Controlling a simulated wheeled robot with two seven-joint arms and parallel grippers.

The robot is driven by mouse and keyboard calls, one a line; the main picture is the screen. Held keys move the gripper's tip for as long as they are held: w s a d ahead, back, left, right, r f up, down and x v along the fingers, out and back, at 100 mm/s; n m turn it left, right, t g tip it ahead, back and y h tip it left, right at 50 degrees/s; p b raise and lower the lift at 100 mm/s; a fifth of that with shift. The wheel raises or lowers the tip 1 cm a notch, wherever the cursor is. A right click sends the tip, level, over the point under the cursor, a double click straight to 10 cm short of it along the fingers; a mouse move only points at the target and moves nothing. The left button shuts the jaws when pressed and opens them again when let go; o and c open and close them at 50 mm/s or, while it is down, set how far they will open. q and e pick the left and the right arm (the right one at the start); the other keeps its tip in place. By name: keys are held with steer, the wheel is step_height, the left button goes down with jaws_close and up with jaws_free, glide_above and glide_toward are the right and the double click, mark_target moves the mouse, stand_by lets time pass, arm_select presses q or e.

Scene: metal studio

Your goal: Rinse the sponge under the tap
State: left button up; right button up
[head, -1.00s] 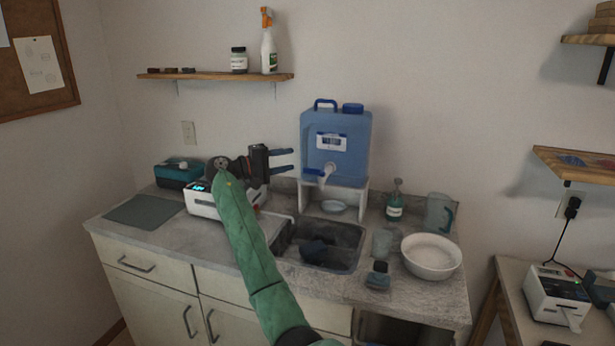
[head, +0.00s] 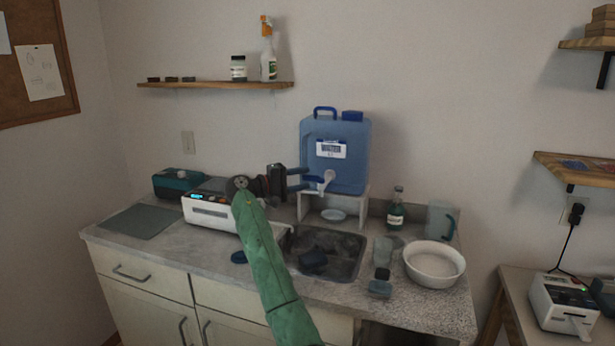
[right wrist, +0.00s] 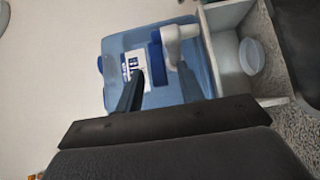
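A dark blue block, probably the sponge (head: 313,258), lies in the sink basin (head: 346,268). The white tap (head: 328,177) with a blue lever sticks out from the front of the blue water container (head: 345,155), and also shows in the right wrist view (right wrist: 172,36). My right gripper (head: 306,179) is open, its two dark blue fingers apart and pointing at the tap from the left. I see nothing between the fingers. Whether a fingertip touches the tap lever I cannot tell. My left gripper is not in view.
The container stands on a white stand (head: 362,203) with a small dish (head: 333,215) under it. A soap bottle (head: 396,212), a pitcher (head: 440,220), a glass (head: 382,250) and a white bowl (head: 434,264) crowd the right. A white device (head: 208,212) stands left.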

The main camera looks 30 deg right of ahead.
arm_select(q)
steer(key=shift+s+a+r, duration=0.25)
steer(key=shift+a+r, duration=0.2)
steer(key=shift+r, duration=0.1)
arm_select(e)
steer(key=shift+d, duration=1.15)
steer(key=shift+s, duration=0.1)
jaws_close()
